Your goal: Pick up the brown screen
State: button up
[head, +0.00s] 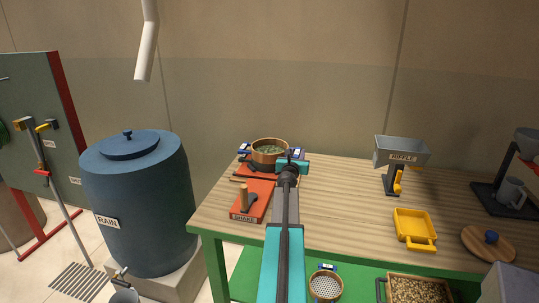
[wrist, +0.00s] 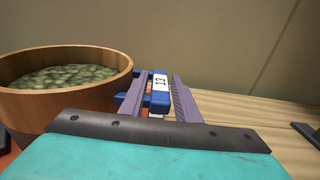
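The brown screen (head: 256,154) is a round, brown-walled vessel full of green beans, on an orange-red stand at the table's back left. Its near wall fills the left of the wrist view (wrist: 92,104). A blue block with a white "13" label (wrist: 160,82) sits at its right side; whether it is joined to the screen I cannot tell. My gripper (head: 291,158) is just right of the screen. In the wrist view its two fingers (wrist: 157,98) stand apart, with the block between or just beyond them. No firm grip on it shows.
An orange shaker base (head: 262,203) with an upright wooden handle is in front. A grey riffle box (head: 401,150), yellow scoop (head: 414,222) and wooden lid (head: 487,249) are to the right. The blue rain barrel (head: 140,210) stands left. The table's middle right (head: 345,200) is clear.

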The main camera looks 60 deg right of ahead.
grip_shut()
jog(key=shift+r, duration=0.2)
dwell(0.3)
notch_tip(320, 180, up, 28)
jog(key=p, duration=1.4)
jog(key=shift+f, duration=0.15)
